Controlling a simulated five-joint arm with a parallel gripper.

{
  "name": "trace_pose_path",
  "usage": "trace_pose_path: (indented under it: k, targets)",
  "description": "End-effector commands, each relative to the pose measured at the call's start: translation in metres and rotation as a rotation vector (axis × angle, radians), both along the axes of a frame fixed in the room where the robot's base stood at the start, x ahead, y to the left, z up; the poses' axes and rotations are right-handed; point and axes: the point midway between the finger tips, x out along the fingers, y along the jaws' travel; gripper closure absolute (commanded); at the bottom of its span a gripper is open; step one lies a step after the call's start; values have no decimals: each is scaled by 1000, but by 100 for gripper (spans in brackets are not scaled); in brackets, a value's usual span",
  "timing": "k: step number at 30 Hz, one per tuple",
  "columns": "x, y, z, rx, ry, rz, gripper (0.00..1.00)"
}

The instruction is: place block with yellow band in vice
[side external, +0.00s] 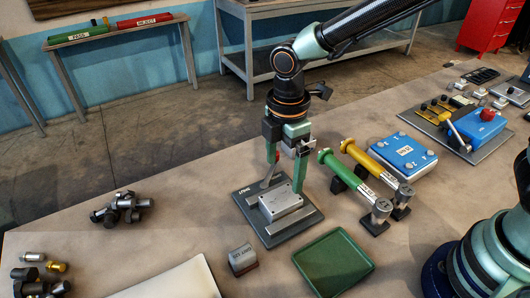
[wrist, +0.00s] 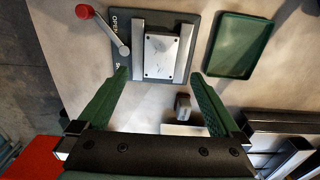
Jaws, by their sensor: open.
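The vice (side external: 246,196) is a dark base plate with two metal jaw bars and a red-knobbed lever. It also shows in the wrist view (wrist: 127,66), where "OPEN" is printed beside the lever. A silver rectangular piece (side external: 281,203) with corner holes sits between the bars. My gripper (side external: 285,178) is open and empty over the vice area; in the wrist view its green fingers (wrist: 158,76) end near the vice's lower edge. A small grey block (side external: 242,256) with a label and a reddish-brown lower part lies in front of the vice. I cannot make out a yellow band on any block.
A green tray (side external: 333,287) lies right of the grey block. Green and yellow handled gauges (side external: 340,168) and a blue box (side external: 402,152) stand right of the vice. Dark metal parts (side external: 122,208) lie left. Bare table lies between them and the vice.

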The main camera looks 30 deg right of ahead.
Motion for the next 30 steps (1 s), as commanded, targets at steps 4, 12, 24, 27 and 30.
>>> trace_pose_path:
  k: [4,12,24,27,30]
  targets:
    - [1,0,25,2,-4,0,0]
    - [1,-8,48,9,-15,-49,0]
    - [-19,-116,115,162,-215,-808,0]
    - [-31,-143,125,218,-266,-1024,0]
    - [-44,-166,130,275,-313,-1217,0]
